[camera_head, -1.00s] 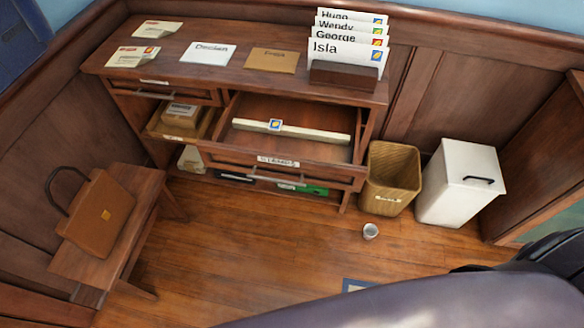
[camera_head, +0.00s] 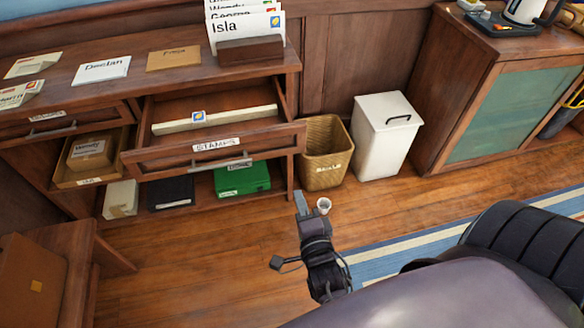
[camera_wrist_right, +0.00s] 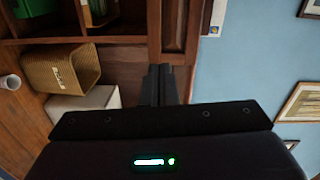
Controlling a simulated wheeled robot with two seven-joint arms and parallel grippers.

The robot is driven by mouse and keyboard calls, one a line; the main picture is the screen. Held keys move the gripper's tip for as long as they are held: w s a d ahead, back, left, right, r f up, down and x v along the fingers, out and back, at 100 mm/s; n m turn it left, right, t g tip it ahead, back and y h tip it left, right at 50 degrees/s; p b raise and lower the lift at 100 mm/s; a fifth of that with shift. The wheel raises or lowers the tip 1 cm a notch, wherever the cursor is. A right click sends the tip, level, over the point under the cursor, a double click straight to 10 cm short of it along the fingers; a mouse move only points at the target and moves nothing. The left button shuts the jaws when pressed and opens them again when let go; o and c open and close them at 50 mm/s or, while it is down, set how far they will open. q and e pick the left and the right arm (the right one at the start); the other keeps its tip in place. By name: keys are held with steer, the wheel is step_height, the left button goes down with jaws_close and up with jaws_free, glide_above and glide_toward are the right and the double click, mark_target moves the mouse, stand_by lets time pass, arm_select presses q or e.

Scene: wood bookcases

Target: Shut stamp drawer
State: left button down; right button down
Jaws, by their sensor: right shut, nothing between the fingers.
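The stamp drawer (camera_head: 215,150), labelled STAMPS, stands pulled out of the wooden desk (camera_head: 120,60) under its top. Inside it lies a long pale strip (camera_head: 215,119) with a blue and yellow stamp mark. My right gripper (camera_head: 301,203) is shut and empty, in front of and below the drawer's right end, apart from it in the picture. Its dark closed fingers (camera_wrist_right: 165,85) also show in the right wrist view. My left gripper is not in view.
A wicker basket (camera_head: 326,165) and a white bin (camera_head: 386,135) stand right of the desk. A small cup (camera_head: 324,205) is on the floor by my right gripper. A brown stool (camera_head: 85,250) with a bag stands at left. A letter holder (camera_head: 250,50) sits on the desk.

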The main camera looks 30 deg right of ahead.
steer(key=r+m, duration=0.1)
steer(key=r, duration=0.1)
glide_toward(285, 145)
steer(key=x, duration=0.5)
steer(key=shift+w+r+p, duration=0.1)
steer(key=shift+w+p, duration=0.1)
steer(key=shift+p, duration=0.15)
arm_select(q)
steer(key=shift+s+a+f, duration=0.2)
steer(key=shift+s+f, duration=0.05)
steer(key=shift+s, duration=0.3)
arm_select(e)
steer(key=shift+x, duration=0.75)
